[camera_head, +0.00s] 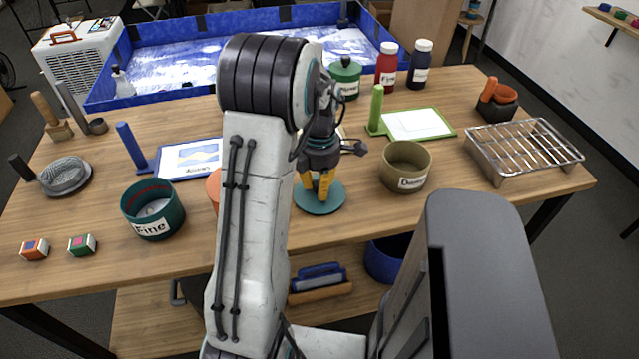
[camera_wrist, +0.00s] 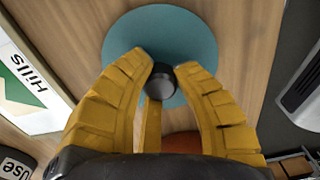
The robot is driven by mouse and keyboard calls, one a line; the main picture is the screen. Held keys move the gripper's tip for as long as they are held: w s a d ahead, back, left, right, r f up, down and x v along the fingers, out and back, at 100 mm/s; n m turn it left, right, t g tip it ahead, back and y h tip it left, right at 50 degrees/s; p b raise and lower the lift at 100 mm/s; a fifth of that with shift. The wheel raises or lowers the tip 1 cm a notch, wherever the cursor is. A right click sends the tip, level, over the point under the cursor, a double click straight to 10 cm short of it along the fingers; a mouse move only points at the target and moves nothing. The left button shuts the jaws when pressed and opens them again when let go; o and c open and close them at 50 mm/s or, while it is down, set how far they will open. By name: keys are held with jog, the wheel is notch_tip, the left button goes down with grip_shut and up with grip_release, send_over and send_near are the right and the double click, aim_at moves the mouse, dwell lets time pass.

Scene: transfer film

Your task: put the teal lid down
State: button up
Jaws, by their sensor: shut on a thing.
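The teal lid (camera_head: 319,203) is a flat round disc with a dark knob, at the front middle of the workbench in the head view. In the wrist view the lid (camera_wrist: 178,28) lies beyond my fingertips. My gripper (camera_head: 317,188) points down with its yellow fingers shut on the knob; it also shows in the wrist view (camera_wrist: 162,72). I cannot tell whether the lid touches the tabletop. The open teal "Fine" tub (camera_head: 152,222) stands to the left.
An olive open tub (camera_head: 405,168) stands just right of the lid, with a wire rack (camera_head: 525,150) farther right. Two small striped blocks (camera_head: 82,245) (camera_head: 35,250) sit front left. A framed print (camera_head: 190,160) lies behind the teal tub.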

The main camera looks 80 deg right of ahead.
jog(key=shift+f, duration=0.15)
jog(key=o, duration=0.9)
jog(key=shift+r, duration=0.2)
